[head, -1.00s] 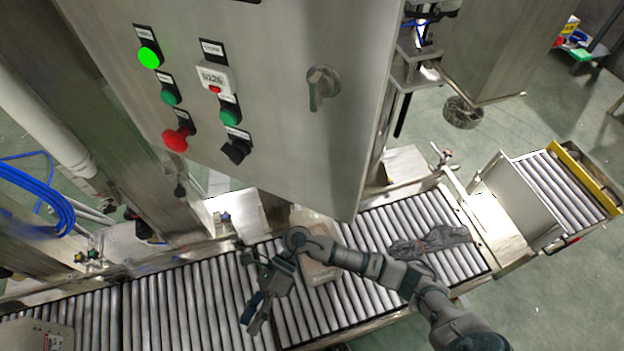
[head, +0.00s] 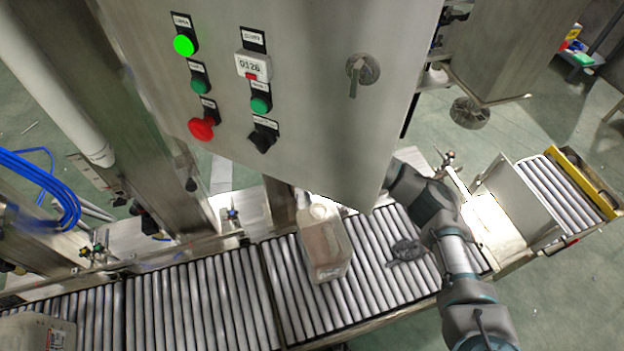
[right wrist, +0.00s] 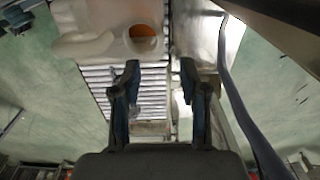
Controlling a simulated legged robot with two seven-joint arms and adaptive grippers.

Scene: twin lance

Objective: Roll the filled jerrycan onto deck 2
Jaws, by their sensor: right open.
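A translucent whitish jerrycan (head: 325,250) stands on the roller conveyor (head: 375,290), below the control panel. Its handle, body and open mouth with orange inside show at the top of the right wrist view (right wrist: 92,32). A second pale jerrycan (head: 30,333) is cut off at the lower left corner. In the right wrist view my right gripper (right wrist: 159,80) is open and empty, apart from the jerrycan. My left gripper is not in view.
The grey control panel (head: 290,130), with a lit green lamp (head: 184,45) and a red button (head: 203,128), overhangs the conveyor. A separate roller section (head: 557,190) with a yellow end bar is at the right.

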